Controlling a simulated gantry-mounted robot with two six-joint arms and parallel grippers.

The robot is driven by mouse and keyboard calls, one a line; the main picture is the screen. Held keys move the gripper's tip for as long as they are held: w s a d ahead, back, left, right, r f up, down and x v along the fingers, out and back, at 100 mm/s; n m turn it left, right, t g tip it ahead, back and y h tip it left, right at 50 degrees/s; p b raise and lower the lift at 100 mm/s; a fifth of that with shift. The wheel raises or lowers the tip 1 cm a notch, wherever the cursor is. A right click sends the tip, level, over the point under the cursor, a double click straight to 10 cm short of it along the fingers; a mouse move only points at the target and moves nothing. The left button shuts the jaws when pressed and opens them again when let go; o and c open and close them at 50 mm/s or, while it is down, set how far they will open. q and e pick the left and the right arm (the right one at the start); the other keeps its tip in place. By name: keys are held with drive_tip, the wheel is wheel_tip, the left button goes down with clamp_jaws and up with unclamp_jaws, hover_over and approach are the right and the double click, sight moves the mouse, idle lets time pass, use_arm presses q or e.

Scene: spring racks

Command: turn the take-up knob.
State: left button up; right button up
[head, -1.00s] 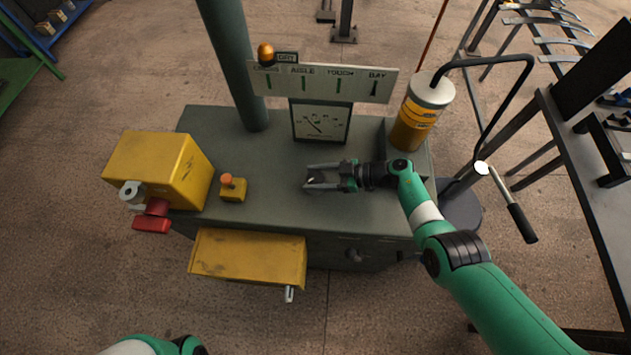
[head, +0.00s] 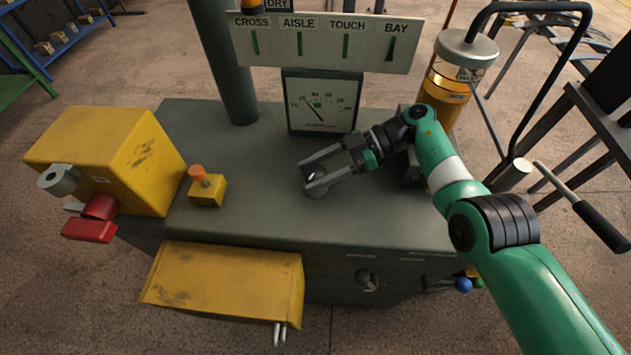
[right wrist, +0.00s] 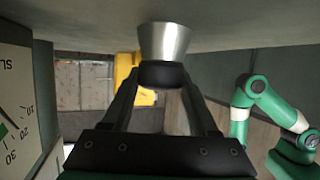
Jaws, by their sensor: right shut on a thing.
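A round knob (head: 316,178) with a dark top stands on the grey console's top. In the right wrist view the knob (right wrist: 164,48) shows as a silver flared base with a black cap, between the fingers. My right gripper (head: 316,184) reaches in from the right, low over the console, shut on the knob with a finger on either side. The fingers partly hide the knob. A dial gauge (head: 323,103) with a needle stands behind the knob; its face also shows at the left of the right wrist view (right wrist: 14,120). My left gripper is not in view.
The grey console (head: 255,205) carries a yellow box (head: 110,155) with a red handle at left and a small yellow block with an orange button (head: 207,187). A labelled sign panel (head: 322,42) and post (head: 222,60) rise behind. An amber canister (head: 450,90) stands back right.

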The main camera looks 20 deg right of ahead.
sight(316, 172)
drive_tip(key=shift+f, duration=0.15)
drive_tip(key=o, duration=1.4)
drive_tip(key=shift+c, duration=0.2)
wheel_tip(316, 172, up, 5)
drive_tip(key=p, duration=0.5)
drive_tip(key=shift+s+f, duration=0.15)
drive_tip(key=shift+f, duration=0.05)
drive_tip(key=r+p, duration=0.1)
drive_tip(key=p, duration=0.3)
drive_tip(key=s+r+p, duration=0.1)
drive_tip(key=p, duration=0.2)
drive_tip(key=shift+s+a+p, duration=0.25)
drive_tip(key=shift+s+p, duration=0.05)
drive_tip(key=shift+p, duration=0.1)
drive_tip(key=s+a+r+p, duration=0.3)
drive_tip(key=s+r+p, duration=0.3)
drive_tip(key=s+p, duration=0.5)
drive_tip(key=p, duration=0.3)
drive_tip(key=shift+s+a+r, duration=0.15)
drive_tip(key=shift+s+r, duration=0.15)
drive_tip(key=shift+s, duration=0.05)
drive_tip(key=shift+o, duration=0.2)
